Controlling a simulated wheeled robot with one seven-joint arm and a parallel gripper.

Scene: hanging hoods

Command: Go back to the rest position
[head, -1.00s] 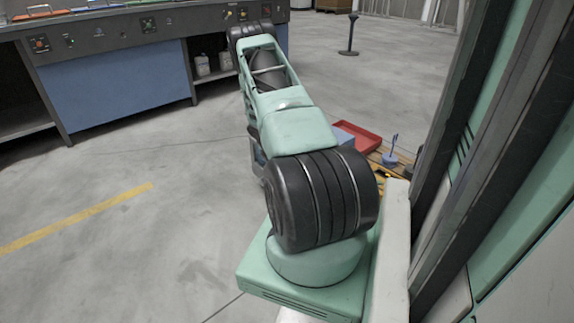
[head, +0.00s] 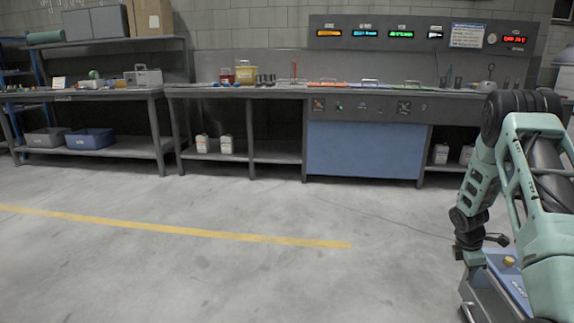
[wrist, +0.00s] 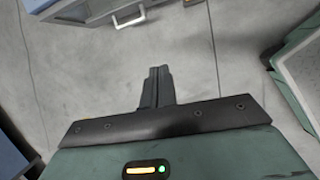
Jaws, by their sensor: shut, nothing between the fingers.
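My arm (head: 535,200) shows at the right edge of the head view, bent with its forearm hanging down. My gripper (wrist: 157,72) shows in the wrist view with its two dark fingers together and nothing between them. It points over bare grey floor. In the head view I cannot make out the fingers at the lower end of the arm.
A long workbench (head: 280,94) with trays and a lit panel stands along the back wall. A second bench (head: 100,93) stands at the left. A blue bin (head: 90,139) and white jugs (head: 203,144) sit on lower shelves. Open floor with a yellow line (head: 200,231) lies in front.

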